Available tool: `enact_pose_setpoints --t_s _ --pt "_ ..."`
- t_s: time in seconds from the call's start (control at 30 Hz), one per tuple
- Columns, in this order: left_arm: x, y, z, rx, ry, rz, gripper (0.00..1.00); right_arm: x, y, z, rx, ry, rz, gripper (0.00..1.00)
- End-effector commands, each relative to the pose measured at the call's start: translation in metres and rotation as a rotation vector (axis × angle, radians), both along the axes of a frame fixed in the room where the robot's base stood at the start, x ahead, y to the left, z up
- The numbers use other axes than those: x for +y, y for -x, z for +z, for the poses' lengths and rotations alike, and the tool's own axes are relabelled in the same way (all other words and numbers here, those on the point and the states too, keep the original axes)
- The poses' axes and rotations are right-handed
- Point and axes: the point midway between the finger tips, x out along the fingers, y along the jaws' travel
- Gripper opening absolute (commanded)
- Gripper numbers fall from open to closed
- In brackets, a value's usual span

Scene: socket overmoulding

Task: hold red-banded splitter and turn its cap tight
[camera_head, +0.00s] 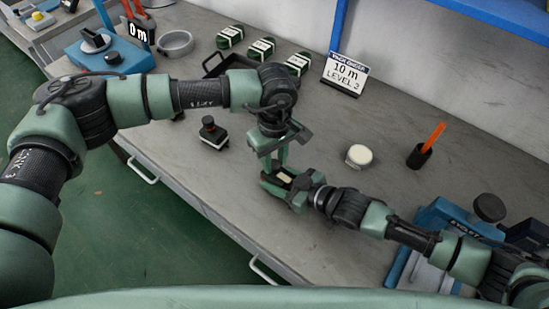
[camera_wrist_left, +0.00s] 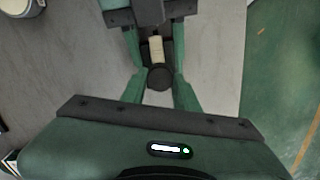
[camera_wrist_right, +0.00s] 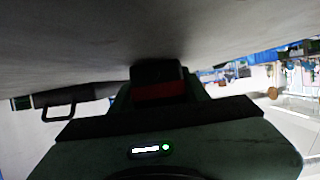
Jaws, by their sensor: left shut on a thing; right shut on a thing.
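The red-banded splitter shows in the right wrist view as a dark block with a red band (camera_wrist_right: 158,90), held between my right gripper's (camera_wrist_right: 158,98) fingers. In the left wrist view its round black cap (camera_wrist_left: 160,77) sits between the fingertips of my left gripper (camera_wrist_left: 159,82). A pale cream part (camera_wrist_left: 156,48) shows beside the cap. In the head view my left gripper (camera_head: 283,163) points down from above and my right gripper (camera_head: 284,178) comes in from the right, just below it. Both are shut on the splitter, which is mostly hidden there by the fingers.
A second black-capped unit (camera_head: 212,132) stands left on the grey bench (camera_head: 330,120). A pale tub (camera_head: 359,155), a cup with an orange tool (camera_head: 420,153) and a blue device (camera_head: 440,215) stand right.

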Motion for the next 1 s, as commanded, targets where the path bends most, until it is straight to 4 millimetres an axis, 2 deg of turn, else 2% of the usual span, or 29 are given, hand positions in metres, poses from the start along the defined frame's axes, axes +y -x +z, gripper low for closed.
enact_pose_setpoints --t_s 0.03,0.43,0.47,0.5,0.53,0.87,1.0 --pt "-0.001 -0.004 0.004 -0.01 0.004 0.001 0.0 -0.004 0.004 -0.01 0.017 0.018 -0.003 0.03" --pt "0.0 -0.004 0.004 -0.011 0.003 0.002 0.0 -0.004 0.004 -0.01 0.017 0.018 -0.003 0.03" --pt "0.0 -0.004 0.004 -0.011 0.003 0.002 0.36 -0.004 0.004 -0.01 0.017 0.018 -0.003 0.03" --pt "0.0 -0.004 0.004 -0.01 0.002 0.002 0.47 -0.004 0.004 -0.01 0.017 0.018 -0.003 0.03" --pt "0.0 -0.004 0.004 -0.01 0.003 0.002 0.53 -0.004 0.004 -0.01 0.017 0.017 -0.003 0.03" --pt "0.0 -0.002 0.002 -0.004 0.001 0.001 0.53 -0.003 0.002 -0.007 0.011 0.011 -0.002 0.03" --pt "0.0 -0.002 0.015 -0.005 0.002 0.001 0.53 -0.002 0.002 -0.005 0.009 0.011 -0.003 0.03"
